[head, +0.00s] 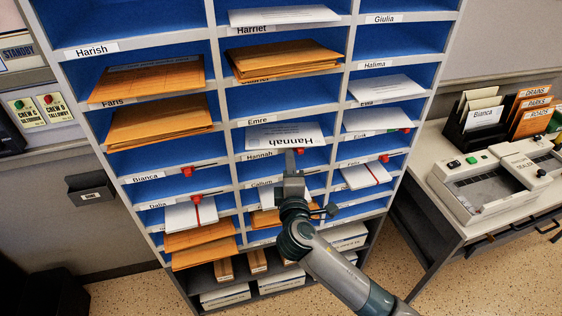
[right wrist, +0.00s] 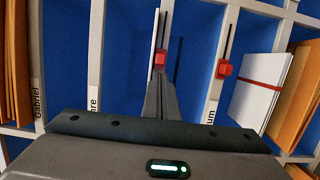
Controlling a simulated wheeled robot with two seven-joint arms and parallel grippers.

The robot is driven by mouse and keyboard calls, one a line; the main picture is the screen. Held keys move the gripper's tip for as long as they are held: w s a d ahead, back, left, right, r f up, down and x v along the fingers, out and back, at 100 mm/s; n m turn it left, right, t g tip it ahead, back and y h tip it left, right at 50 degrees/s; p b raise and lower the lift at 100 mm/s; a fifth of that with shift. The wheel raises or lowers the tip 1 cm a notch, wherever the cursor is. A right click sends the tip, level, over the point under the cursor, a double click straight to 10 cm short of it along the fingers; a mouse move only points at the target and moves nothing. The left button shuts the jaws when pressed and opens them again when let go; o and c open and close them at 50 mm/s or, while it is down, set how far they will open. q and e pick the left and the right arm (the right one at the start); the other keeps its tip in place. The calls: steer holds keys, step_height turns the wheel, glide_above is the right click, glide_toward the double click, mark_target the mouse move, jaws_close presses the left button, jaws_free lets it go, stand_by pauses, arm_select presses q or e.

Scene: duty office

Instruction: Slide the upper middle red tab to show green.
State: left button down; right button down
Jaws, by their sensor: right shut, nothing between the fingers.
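The upper middle red tab (head: 300,151) sits on the shelf edge to the right of the Hannah label. It also shows in the right wrist view (right wrist: 161,58), on a slotted rail, with no green visible beside it. My right gripper (head: 290,162) is shut and empty. Its fingertips (right wrist: 160,84) lie just beside and below that tab in the right wrist view; I cannot tell whether they touch it. A second red tab (right wrist: 225,69) sits on the neighbouring rail. My left gripper is not in view.
Other red tabs sit on the left column (head: 187,172) and right column (head: 385,158) of the blue rack. A white Hannah envelope (head: 270,134) lies just above the tab. Orange envelopes (head: 160,120) fill left slots. A side table (head: 445,190) with a sealing machine stands right.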

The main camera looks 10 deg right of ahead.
steer(key=shift+d, duration=0.4)
steer(key=d, duration=0.5)
steer(key=shift+w+p, duration=0.1)
steer(key=shift+p, duration=0.2)
stand_by(0.3)
